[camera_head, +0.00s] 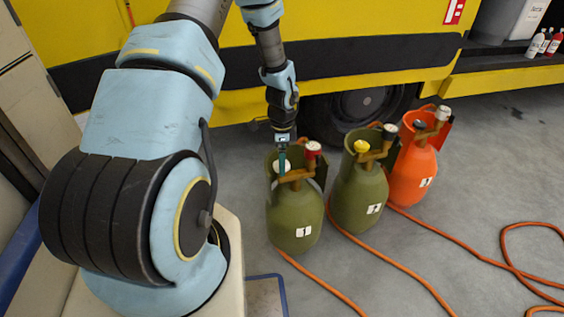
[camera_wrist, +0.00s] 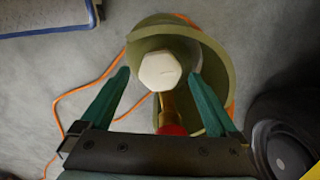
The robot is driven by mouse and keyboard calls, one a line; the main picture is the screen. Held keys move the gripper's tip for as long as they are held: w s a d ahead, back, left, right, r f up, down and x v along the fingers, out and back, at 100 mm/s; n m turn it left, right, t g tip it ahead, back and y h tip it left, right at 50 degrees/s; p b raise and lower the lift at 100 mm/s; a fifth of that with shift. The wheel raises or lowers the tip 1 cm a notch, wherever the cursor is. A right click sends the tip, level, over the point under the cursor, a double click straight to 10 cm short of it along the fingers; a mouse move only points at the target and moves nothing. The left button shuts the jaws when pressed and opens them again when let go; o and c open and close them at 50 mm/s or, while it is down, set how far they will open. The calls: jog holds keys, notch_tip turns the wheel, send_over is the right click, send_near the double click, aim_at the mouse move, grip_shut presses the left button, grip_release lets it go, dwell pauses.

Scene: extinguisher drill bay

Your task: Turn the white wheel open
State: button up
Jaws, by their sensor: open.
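The white wheel (camera_head: 280,168) sits on top of a green cylinder (camera_head: 296,222) labelled 1, the leftmost of three. In the wrist view the white wheel (camera_wrist: 160,70) is a pale many-sided knob in front of a brass valve stem. My gripper (camera_wrist: 160,76) is open, with one green finger on each side of the wheel and a visible gap on both sides. In the head view my gripper (camera_head: 283,160) points down over the wheel and partly hides it. Whether the fingertips reach down to the wheel's height I cannot tell.
A red knob (camera_head: 313,148) is on the same valve. A second green cylinder (camera_head: 360,197) with a yellow knob (camera_head: 361,147) and an orange cylinder (camera_head: 415,172) stand to the right. Orange hoses (camera_head: 430,230) lie on the floor. A yellow truck (camera_head: 355,22) is behind.

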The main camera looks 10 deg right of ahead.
jog(key=shift+f, duration=0.4)
jog(key=shift+c, duration=0.2)
jog(key=c, duration=1.3)
